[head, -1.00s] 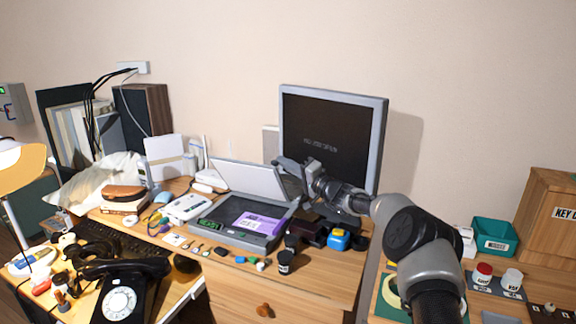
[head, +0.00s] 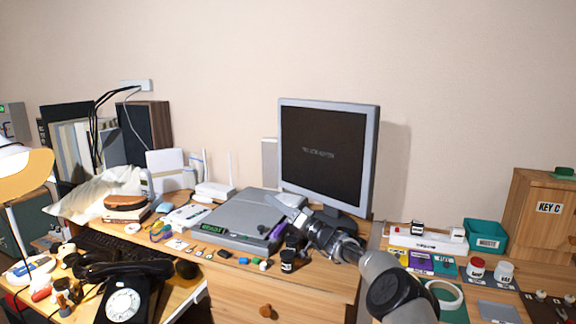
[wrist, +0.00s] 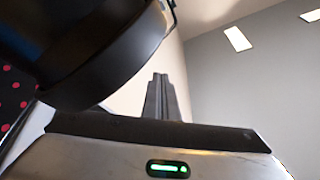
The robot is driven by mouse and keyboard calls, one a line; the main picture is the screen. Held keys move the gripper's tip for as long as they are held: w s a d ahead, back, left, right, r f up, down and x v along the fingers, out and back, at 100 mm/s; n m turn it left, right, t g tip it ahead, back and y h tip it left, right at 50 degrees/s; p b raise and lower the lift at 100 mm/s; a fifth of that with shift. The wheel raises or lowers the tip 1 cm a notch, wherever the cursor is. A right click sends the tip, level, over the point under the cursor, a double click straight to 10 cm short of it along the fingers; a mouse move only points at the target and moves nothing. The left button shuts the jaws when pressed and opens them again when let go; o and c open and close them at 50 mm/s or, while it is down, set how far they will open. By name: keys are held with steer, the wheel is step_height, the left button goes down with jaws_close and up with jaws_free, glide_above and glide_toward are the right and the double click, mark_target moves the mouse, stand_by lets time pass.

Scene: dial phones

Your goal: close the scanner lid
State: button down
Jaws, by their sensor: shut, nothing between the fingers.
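The grey scanner (head: 215,240) sits on the wooden desk in front of the monitor. Its grey lid (head: 237,212) lies down over the bed, flat or nearly so; a small gap cannot be ruled out. A bit of purple (head: 278,231) shows at its right side by my gripper. My gripper (head: 274,203) is shut and empty, at the right part of the lid; whether it touches the lid is unclear. In the wrist view the shut fingers (wrist: 163,98) show, but the scanner cannot be made out there.
The monitor (head: 328,155) stands close behind my gripper. A black jar (head: 287,261) and small coloured items lie in front of the scanner. A black dial phone (head: 123,290) stands at the front left. A white router (head: 214,190) is behind the scanner.

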steer(key=shift+s+f, duration=0.15)
steer(key=shift+f, duration=0.1)
steer(key=shift+d, duration=0.1)
stand_by(0.3)
steer(key=s+d+p, duration=0.4)
steer(key=s+d, duration=0.5)
steer(key=d, duration=0.2)
steer(key=s+a+r+n+g+h, duration=0.1)
steer(key=s+a+r+n+g, duration=0.25)
steer(key=s+a+g, duration=0.75)
steer(key=s+a+n+h, duration=0.1)
steer(key=s+a+h, duration=0.3)
steer(key=s, duration=0.6)
steer(key=s+d+r+m+t+h, duration=0.2)
steer(key=s+d+m+h, duration=0.3)
steer(key=s+d, duration=0.7)
steer(key=s+d+r+m+t+h, duration=0.25)
steer(key=s+d+h, duration=0.55)
steer(key=s, duration=0.8)
step_height(320, 180, up, 24)
steer(key=p, duration=2.3)
steer(key=shift+d+r+y+p, duration=0.15)
steer(key=shift+d+y+p, duration=0.15)
steer(key=shift+d+p, duration=0.05)
